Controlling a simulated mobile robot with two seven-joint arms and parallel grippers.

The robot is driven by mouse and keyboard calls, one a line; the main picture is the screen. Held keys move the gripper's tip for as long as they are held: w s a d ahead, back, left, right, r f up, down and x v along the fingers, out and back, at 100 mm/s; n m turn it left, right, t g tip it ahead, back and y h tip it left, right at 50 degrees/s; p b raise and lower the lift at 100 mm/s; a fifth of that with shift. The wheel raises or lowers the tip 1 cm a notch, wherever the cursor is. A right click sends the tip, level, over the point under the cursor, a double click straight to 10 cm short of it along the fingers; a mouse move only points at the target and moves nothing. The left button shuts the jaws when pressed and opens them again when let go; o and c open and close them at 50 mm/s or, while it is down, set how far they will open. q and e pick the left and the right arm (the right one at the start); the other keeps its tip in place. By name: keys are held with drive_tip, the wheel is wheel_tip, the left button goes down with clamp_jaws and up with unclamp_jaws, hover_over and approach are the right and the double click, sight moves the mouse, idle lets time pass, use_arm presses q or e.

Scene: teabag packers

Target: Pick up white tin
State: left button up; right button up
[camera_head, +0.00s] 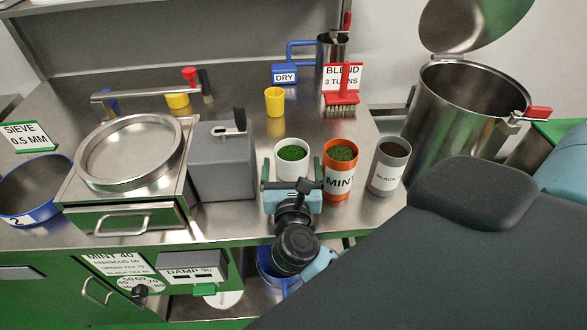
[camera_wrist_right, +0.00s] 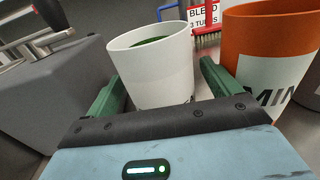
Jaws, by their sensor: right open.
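The white tin (camera_head: 291,167) stands upright near the front edge of the steel counter, open at the top and filled with green leaves. In the right wrist view the white tin (camera_wrist_right: 152,72) is straight ahead. My right gripper (camera_head: 292,181) is at the tin's near side, its green fingers (camera_wrist_right: 160,88) open on either side of the tin's lower part. I see a gap beside the right finger; contact on the left is unclear. The left gripper does not show.
An orange MINT tin (camera_head: 341,178) stands close on the right, with a grey BLACK tin (camera_head: 388,168) beyond it. A grey box (camera_head: 222,165) is close on the left. A yellow cup (camera_head: 274,101) and red brush (camera_head: 343,97) stand behind.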

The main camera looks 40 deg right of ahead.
drive_tip(key=shift+w+d, duration=0.15)
drive_tip(key=shift+w, duration=0.05)
drive_tip(key=shift+c, duration=0.3)
drive_tip(key=c, duration=1)
drive_tip(key=shift+c, duration=0.2)
